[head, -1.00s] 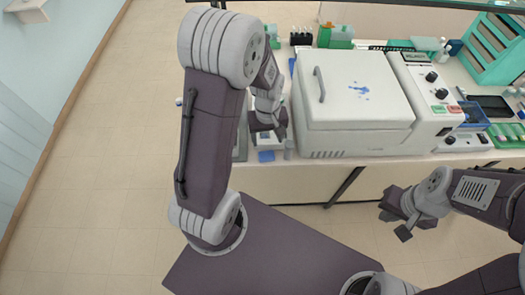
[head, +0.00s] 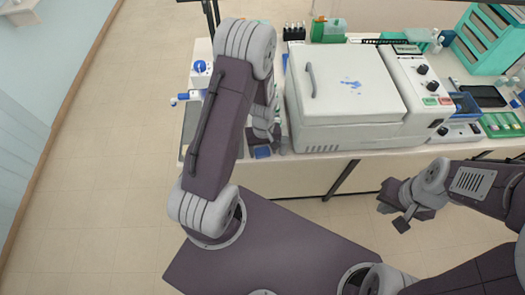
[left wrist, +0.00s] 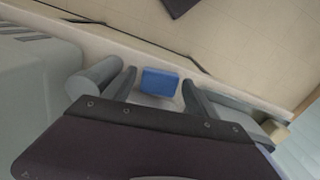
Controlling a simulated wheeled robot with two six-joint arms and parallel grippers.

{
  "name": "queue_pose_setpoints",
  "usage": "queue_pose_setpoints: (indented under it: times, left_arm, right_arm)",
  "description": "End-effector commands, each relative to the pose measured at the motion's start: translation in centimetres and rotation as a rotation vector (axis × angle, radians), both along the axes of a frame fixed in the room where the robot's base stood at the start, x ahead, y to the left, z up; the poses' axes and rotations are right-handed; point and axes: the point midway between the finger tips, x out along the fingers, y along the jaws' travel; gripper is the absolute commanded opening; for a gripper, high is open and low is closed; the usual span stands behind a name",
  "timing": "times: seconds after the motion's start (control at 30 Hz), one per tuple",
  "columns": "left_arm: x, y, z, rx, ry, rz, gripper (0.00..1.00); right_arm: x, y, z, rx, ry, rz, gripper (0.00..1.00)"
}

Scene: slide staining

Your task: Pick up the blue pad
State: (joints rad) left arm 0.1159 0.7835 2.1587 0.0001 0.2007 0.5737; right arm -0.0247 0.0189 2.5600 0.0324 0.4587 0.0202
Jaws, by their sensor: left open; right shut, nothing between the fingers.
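The blue pad (head: 262,152) lies near the front edge of the bench, left of the big white machine. It also shows in the left wrist view (left wrist: 160,80), as a small blue block seen between my left fingers. My left gripper (head: 264,138) is open and just behind the pad in the head view; its fingertips show on either side of the pad in the left wrist view. I cannot tell whether they touch it. My right gripper (head: 402,208) is shut and empty, in front of the bench and away from the pad.
A grey cylinder (left wrist: 92,78) stands close beside my left gripper. The white lidded machine (head: 348,100) blocks the right side. A device with a blue knob (head: 200,68) stands at the left end of the bench. The floor at left is clear.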

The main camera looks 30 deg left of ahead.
Motion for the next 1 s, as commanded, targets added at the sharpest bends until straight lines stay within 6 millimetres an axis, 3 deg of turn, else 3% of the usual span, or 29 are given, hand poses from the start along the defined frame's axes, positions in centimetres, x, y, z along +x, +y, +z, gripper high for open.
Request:
queue_pose_setpoints:
  times: [0.3,0.47,0.5,0.77,1.0]
  left_arm:
    - [0.0,0.0,-0.9,0.0,-0.001,0.0,0.63]
    - [0.0,0.0,-0.9,0.0,-0.001,0.0,0.18]
    - [0.0,0.0,-0.9,0.0,-0.001,0.0,0.16]
    - [0.1,0.0,-0.5,0.0,-0.004,0.0,0.16]
    - [0.2,0.1,3.3,0.001,-0.009,0.0,0.16]
  right_arm:
    - [0.0,0.0,0.0,0.0,0.0,0.0,0.0]
    - [0.0,0.0,0.0,0.0,0.0,0.0,0.0]
    - [0.0,0.0,0.0,0.0,0.0,0.0,0.0]
    - [0.0,0.0,0.0,0.0,0.0,0.0,0.0]
    - [0.0,0.0,-0.3,0.0,0.0,0.0,0.0]
